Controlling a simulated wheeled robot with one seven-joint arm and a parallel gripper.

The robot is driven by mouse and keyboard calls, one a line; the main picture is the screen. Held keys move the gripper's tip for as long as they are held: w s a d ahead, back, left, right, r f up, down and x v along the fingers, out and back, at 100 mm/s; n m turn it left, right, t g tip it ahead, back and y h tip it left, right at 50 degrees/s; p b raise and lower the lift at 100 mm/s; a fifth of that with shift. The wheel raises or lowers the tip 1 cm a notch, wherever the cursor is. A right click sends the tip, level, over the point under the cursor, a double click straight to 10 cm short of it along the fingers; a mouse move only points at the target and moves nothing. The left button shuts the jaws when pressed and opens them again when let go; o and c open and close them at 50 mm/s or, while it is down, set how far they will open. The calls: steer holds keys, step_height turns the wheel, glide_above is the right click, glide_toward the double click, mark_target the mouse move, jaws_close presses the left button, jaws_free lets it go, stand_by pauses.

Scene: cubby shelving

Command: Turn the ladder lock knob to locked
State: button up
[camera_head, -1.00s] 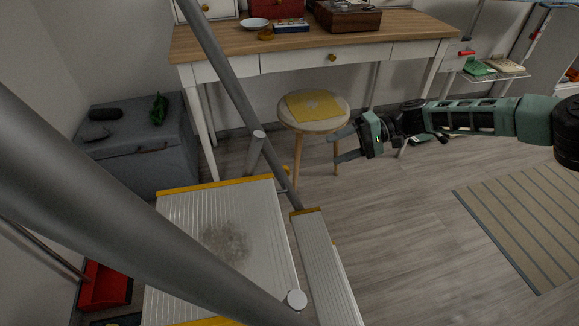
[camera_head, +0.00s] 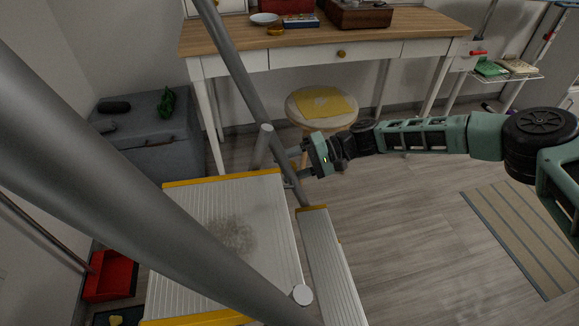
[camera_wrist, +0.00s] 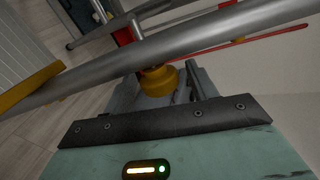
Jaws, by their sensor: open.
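The yellow ladder lock knob (camera_wrist: 157,80) shows in the wrist view, partly covered by a grey ladder rail (camera_wrist: 190,40) crossing in front of it. My gripper (camera_head: 286,166) is at the ladder's thinner rail (camera_head: 236,82) in the head view, its fingers pointing left. The fingers are open, one on each side of the knob in the wrist view. I cannot tell whether they touch it. In the head view the knob is hidden around the rail and fingers. The ladder has ribbed treads with yellow edges (camera_head: 222,179).
A thick ladder rail (camera_head: 130,190) crosses the near left. A round stool (camera_head: 295,110) with a yellow cloth stands just behind my gripper, before a wooden-topped desk (camera_head: 390,30). A grey storage box (camera_head: 150,150) is at left. Floor at right is open, with a striped mat (camera_head: 520,240).

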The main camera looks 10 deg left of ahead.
steer(key=shift+c, duration=0.3)
jaws_close()
steer(key=shift+f+b, duration=0.25)
steer(key=shift+b, duration=0.4)
steer(key=shift+f+g+y+b, duration=0.15)
steer(key=shift+g+y+b, duration=0.25)
steer(key=shift+y+b, duration=0.65)
steer(key=shift+r+g+y+b, duration=0.3)
steer(key=shift+r+y+b, duration=0.05)
steer(key=shift+b, duration=0.8)
steer(key=shift+o, duration=0.3)
jaws_free()
